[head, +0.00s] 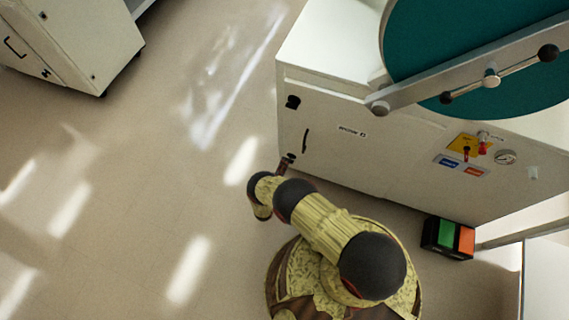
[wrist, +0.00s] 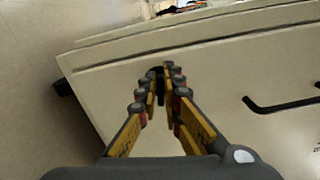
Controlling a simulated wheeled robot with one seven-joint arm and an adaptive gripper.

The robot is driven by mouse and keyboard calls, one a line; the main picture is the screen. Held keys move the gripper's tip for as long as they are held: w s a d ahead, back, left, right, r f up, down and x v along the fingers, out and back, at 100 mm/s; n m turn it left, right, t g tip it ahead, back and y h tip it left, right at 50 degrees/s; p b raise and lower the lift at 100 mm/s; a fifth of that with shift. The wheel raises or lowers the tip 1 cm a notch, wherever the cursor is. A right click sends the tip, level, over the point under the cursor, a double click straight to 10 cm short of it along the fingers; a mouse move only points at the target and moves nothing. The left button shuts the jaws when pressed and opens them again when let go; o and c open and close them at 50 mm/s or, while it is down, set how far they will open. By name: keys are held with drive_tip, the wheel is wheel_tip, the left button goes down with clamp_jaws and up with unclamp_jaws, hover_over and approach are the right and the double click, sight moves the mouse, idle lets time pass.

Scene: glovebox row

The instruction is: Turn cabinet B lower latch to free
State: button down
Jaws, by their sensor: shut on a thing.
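A white cabinet (head: 340,165) with a round teal window stands at the right in the head view. Its lower latch, a small black piece, is by the door's lower left corner, mostly hidden by my gripper (head: 287,163) in the head view. In the wrist view the lower latch (wrist: 157,84) is an upright black bar on the pale door. My gripper (wrist: 160,80) has its fingers on either side of it, shut on it. The upper latch (head: 292,102) is a black knob near the door's upper left corner.
A black door handle (head: 306,139) lies close to my gripper; it also shows in the wrist view (wrist: 283,105). A green and orange box (head: 448,238) sits on the floor at the cabinet's right. Another cabinet (head: 75,40) stands upper left. The floor between is clear.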

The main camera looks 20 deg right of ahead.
drive_tip(key=shift+a+f+n, duration=0.1)
drive_tip(key=shift+f+n, duration=0.1)
drive_tip(key=shift+n, duration=0.8)
drive_tip(key=c, duration=2.1)
unclamp_jaws()
drive_tip(key=shift+o, duration=0.7)
drive_tip(key=v, duration=1.2)
